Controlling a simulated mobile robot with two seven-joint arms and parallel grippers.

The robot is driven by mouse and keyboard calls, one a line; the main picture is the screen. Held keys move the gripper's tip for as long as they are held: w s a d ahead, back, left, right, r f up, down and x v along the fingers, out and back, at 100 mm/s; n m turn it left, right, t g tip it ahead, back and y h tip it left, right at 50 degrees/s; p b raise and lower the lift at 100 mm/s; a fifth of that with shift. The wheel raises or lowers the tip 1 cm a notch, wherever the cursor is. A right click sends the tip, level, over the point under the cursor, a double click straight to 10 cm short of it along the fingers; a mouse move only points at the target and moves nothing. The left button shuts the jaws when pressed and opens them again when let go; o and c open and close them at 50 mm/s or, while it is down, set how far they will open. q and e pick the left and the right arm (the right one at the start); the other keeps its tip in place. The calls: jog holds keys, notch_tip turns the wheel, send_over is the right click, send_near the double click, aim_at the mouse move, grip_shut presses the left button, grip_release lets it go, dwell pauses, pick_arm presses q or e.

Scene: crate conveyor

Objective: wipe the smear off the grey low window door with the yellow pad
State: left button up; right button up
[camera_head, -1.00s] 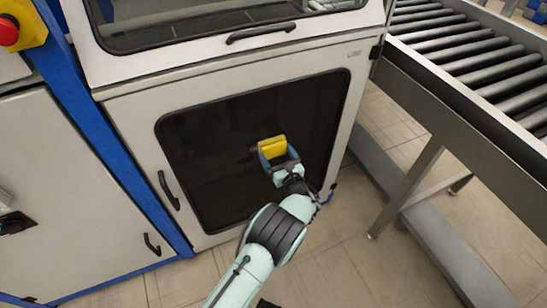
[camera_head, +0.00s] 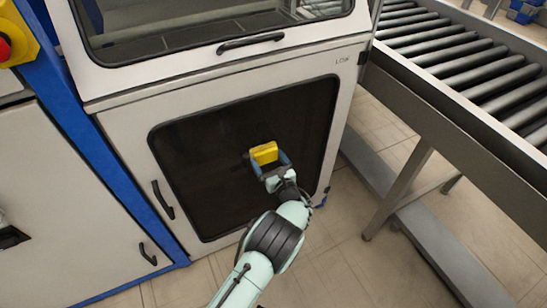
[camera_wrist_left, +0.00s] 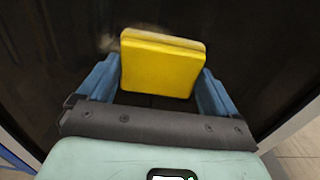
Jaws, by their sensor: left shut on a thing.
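The grey low window door (camera_head: 128,140) is closed, with a dark window (camera_head: 200,175) in a pale frame. My left gripper (camera_head: 266,163) is in front of the window, right of its middle. It is shut on the yellow pad (camera_head: 264,153), which also shows in the left wrist view (camera_wrist_left: 160,70) between the blue fingers (camera_wrist_left: 157,85). The pad is close to the glass; whether it touches cannot be told. A faint pale smear (camera_wrist_left: 106,42) shows on the glass just left of the pad's top edge; the pad may hide part of it. My right gripper is not in view.
A black door handle (camera_head: 163,199) is on the door's left side. Another handle (camera_head: 250,43) juts out above, on the upper cover. A roller conveyor (camera_head: 440,60) with metal legs stands to the right. Tiled floor (camera_head: 335,250) in front is clear.

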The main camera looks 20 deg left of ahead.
pick_arm(q)
jog(key=shift+s+a+r+p, duration=0.1)
jog(key=shift+s+a+p, duration=2)
jog(key=shift+s, duration=0.35)
jog(key=shift+s+a, duration=0.55)
jog(key=shift+a, duration=0.05)
jog(key=p+v, duration=0.2)
jog(key=v, duration=0.4)
jog(key=shift+p, duration=0.35)
jog(key=shift+d, duration=0.15)
jog(key=shift+p+v, duration=0.5)
jog(key=shift+v, duration=0.95)
